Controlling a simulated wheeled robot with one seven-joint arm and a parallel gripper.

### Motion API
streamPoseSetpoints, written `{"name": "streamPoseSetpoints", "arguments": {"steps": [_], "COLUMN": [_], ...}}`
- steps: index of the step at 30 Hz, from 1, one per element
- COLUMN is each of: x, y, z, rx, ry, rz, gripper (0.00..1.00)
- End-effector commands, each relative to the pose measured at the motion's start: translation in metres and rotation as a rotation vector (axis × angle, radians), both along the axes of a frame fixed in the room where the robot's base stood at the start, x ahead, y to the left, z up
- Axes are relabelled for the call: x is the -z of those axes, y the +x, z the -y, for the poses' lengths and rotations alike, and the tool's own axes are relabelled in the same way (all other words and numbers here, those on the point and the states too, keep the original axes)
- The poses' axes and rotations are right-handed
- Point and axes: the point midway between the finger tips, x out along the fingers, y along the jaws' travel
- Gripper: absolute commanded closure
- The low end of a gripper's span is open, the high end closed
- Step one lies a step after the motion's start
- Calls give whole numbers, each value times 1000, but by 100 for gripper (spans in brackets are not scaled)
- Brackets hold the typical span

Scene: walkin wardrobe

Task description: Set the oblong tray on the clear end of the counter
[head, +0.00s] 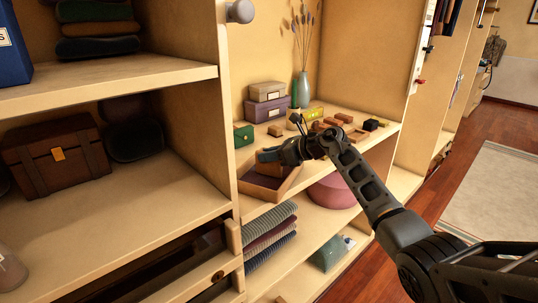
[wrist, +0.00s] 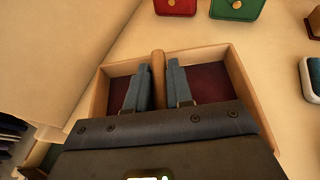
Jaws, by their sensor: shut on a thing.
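The oblong tray (head: 262,190) has light wooden walls and a dark red lined floor. It is at the left end of the counter (head: 350,152), by its front edge, in the head view. My gripper (head: 268,155) reaches down over it. In the wrist view the tray (wrist: 237,80) lies under my gripper (wrist: 158,88), whose two fingers are shut on the tray's upright wooden middle bar (wrist: 158,68). My gripper hides the near part of the tray. Whether the tray's underside touches the counter I cannot tell.
Several small wooden items (head: 335,136) crowd the right. A tall partition (head: 224,110) borders the left. Red (wrist: 176,6) and green (wrist: 237,8) pouches lie beyond the tray.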

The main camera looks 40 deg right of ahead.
Motion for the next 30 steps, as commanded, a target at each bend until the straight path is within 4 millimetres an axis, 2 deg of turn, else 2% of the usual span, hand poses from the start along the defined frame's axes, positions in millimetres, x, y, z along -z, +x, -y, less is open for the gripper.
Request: {"name": "streamPoseSetpoints", "arguments": {"steps": [2,3,11,20,25,30], "x": [2,2,2,-2,-9,-22], "y": [0,0,0,0,-20,-50], "z": [0,0,0,0,11,24], "rx": [1,0,0,0,2,3], "ry": [-1,0,0,0,-1,-2], "rz": [1,0,0,0,3,2], "gripper": [100,77,54,54,54,54]}}
